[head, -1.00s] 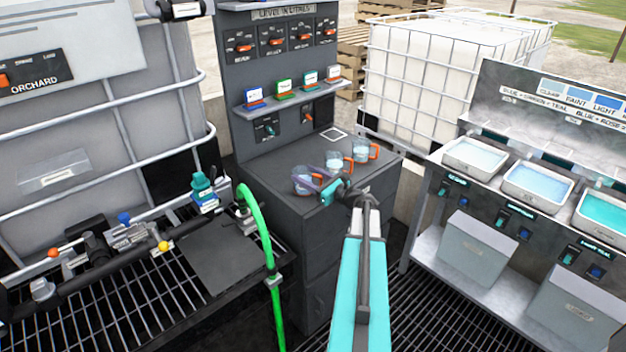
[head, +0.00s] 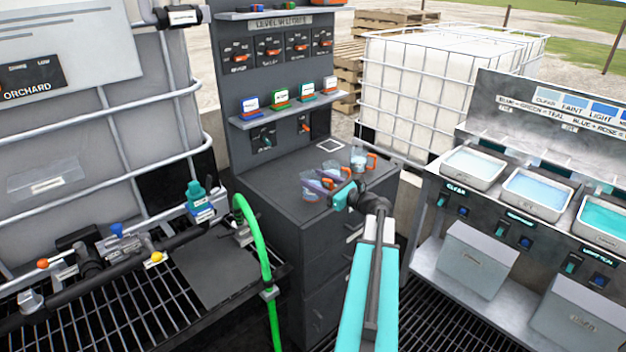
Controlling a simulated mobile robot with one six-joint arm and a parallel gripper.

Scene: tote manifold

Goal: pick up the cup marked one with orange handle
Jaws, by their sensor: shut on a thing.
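Three clear cups with orange handles are at the dark cabinet top (head: 270,178) in the head view. The nearest cup (head: 311,191) is at the front left, the middle cup (head: 331,168) is just behind it, and the far cup (head: 359,156) is at the back right. My gripper (head: 322,184) reaches in from the right and is shut on the nearest cup at its orange handle side. The fingers partly cover this cup. The marks on the cups are too small to read. I cannot tell whether the held cup touches the cabinet top.
A shelf (head: 290,110) with several small coloured signs is above the cabinet top. A green hose (head: 262,240) hangs left of the cabinet. A bench with trays of liquid (head: 472,166) stands at the right. The left part of the cabinet top is clear.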

